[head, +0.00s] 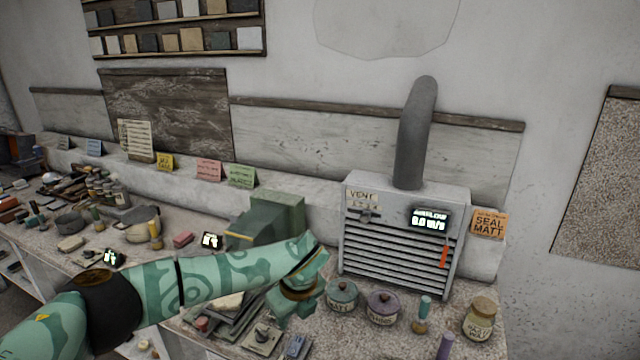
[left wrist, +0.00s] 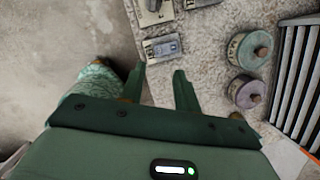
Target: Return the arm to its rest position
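My left arm (head: 215,272), patterned in two greens, reaches in from the left over the front of the worktop. Its gripper (head: 290,302) hangs above the worktop's front part, just left of two lidded pots. In the left wrist view its two dark green fingers (left wrist: 158,82) stand apart with nothing between them. Below the gap I see speckled worktop near its front edge. My right gripper is in neither view.
A green-lidded pot (head: 342,296) and a purple-lidded pot (head: 383,307) stand right of the gripper. Behind them is a grey vent box (head: 395,255) with a pipe. A jar (head: 480,318) stands at the right.

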